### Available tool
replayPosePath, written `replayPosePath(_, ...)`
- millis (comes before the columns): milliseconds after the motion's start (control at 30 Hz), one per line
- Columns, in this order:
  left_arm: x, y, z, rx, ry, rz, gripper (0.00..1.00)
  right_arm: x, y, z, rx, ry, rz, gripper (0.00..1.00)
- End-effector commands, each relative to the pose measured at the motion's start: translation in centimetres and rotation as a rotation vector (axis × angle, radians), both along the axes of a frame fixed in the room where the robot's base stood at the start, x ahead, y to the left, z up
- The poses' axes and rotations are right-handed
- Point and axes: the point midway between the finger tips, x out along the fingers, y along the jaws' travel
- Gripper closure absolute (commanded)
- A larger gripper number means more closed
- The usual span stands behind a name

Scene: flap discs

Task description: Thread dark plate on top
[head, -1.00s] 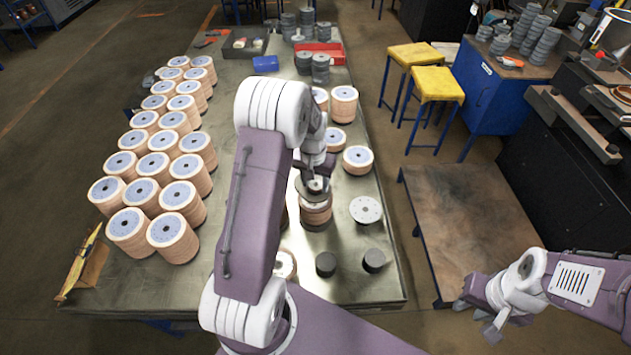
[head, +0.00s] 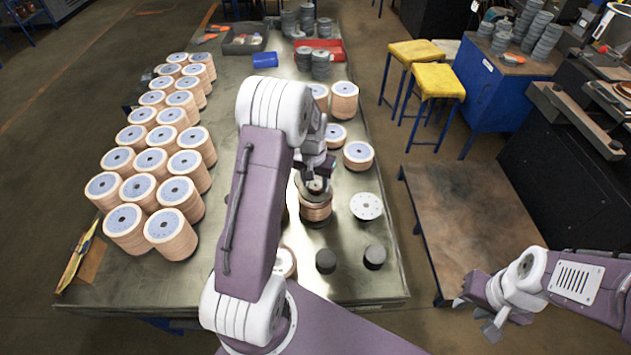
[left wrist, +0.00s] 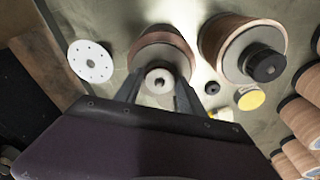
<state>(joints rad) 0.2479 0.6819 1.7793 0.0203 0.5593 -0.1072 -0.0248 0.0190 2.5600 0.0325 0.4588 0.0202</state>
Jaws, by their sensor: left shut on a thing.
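The dark plate (head: 317,188) is a grey-black disc at the top of a stack of tan flap discs (head: 316,211), right of my left arm. My left gripper (head: 316,174) points down over this stack and is shut on the plate around its middle. I cannot tell whether the plate rests fully on the stack. My right gripper (head: 478,318) is empty and open, off the table at the right.
A pale holed disc (head: 366,206) and two dark cylinders (head: 326,261) (head: 375,257) lie nearby. Many tan disc stacks (head: 172,234) fill the table's left. Another stack (left wrist: 240,45) with a dark knob (left wrist: 265,63) stands beside the gripper. Yellow stools (head: 437,80) stand beyond the table.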

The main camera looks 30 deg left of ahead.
Motion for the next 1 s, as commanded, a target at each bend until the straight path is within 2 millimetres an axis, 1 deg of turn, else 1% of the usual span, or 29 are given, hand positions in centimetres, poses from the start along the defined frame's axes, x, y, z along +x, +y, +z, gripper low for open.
replayPosePath(100, 0.0, 0.0, -0.5, 0.000, -0.001, 0.000, 1.00, 0.0, 0.0, -0.4, 0.000, 0.000, 0.000, 0.69)
replayPosePath(367, 0.0, 0.0, -0.5, 0.000, -0.001, 0.000, 1.00, 0.0, 0.0, -0.3, 0.000, 0.000, 0.000, 0.69)
replayPosePath(400, 0.0, 0.0, -0.5, 0.000, -0.001, 0.000, 0.45, 0.0, 0.0, -0.3, 0.000, 0.000, 0.000, 0.69)
replayPosePath(467, 0.0, 0.0, -0.5, 0.000, -0.001, 0.000, 0.28, 0.0, 0.0, -0.3, 0.000, 0.000, 0.000, 0.69)
replayPosePath(800, 0.0, 0.0, -0.3, 0.000, 0.000, 0.000, 0.28, 0.0, 0.0, -0.4, 0.000, 0.000, 0.000, 0.69)
replayPosePath(867, 0.0, 0.0, 0.3, 0.000, -0.002, 0.000, 0.28, 0.0, 0.0, -0.7, 0.000, 0.000, 0.000, 0.69)
replayPosePath(967, -0.2, 0.0, 2.3, 0.002, -0.007, 0.000, 0.28, 0.0, 0.0, -1.2, 0.000, 0.000, 0.000, 0.69)
replayPosePath(1000, -0.3, 0.0, 3.3, 0.002, -0.008, 0.000, 0.28, 0.0, 0.0, -1.4, 0.000, 0.000, 0.000, 0.69)
